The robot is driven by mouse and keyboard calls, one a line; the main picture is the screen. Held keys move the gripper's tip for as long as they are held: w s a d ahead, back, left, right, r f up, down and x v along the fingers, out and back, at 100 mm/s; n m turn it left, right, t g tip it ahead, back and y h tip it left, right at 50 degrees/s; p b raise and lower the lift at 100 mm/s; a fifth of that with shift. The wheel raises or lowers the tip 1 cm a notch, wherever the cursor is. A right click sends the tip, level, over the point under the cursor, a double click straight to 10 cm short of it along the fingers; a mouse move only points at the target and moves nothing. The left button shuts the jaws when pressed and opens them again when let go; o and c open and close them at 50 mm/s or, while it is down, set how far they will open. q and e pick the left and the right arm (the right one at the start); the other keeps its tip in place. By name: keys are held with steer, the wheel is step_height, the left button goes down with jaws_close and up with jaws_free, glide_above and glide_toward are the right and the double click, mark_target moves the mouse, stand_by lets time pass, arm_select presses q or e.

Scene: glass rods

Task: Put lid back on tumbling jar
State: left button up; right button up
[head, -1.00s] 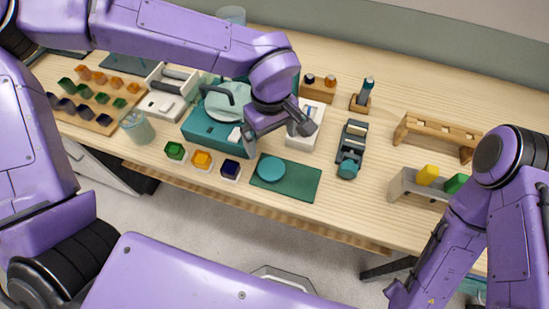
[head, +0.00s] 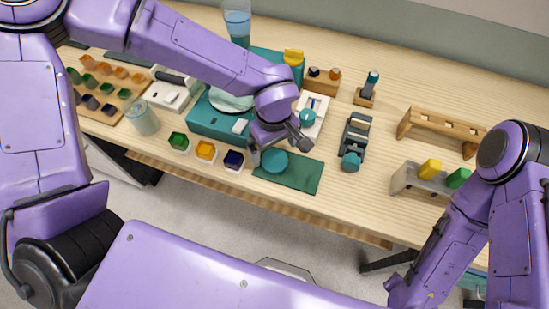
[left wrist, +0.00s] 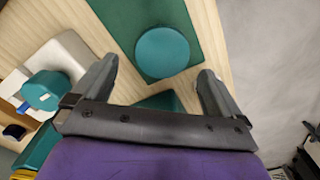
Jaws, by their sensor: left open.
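A flat round teal disc, which looks like the lid (head: 275,161), lies on a dark green mat (head: 305,177) near the table's front edge. It also shows in the left wrist view (left wrist: 162,52). My left gripper (head: 279,150) is open and empty just above the disc. In the left wrist view, the disc lies ahead between its spread fingertips (left wrist: 158,70), apart from both. A teal machine (head: 213,122) with a pale round top stands to the left, partly behind my arm. I cannot tell which thing is the jar. My right gripper is not visible.
A white device (head: 314,103) with a small teal round piece (head: 307,117) stands behind the mat. A dark device with a teal end (head: 351,161) is to the right. Colored cups (head: 205,150) stand left of the mat. A glass beaker (head: 143,118) is farther left.

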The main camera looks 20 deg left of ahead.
mark_target(273, 158)
arm_select(q)
step_height(273, 158, down, 4)
steer(key=shift+s+r, duration=0.1)
steer(key=shift+r, duration=0.1)
steer(key=c, duration=1)
steer(key=shift+r, duration=0.15)
steer(key=shift+c, duration=0.2)
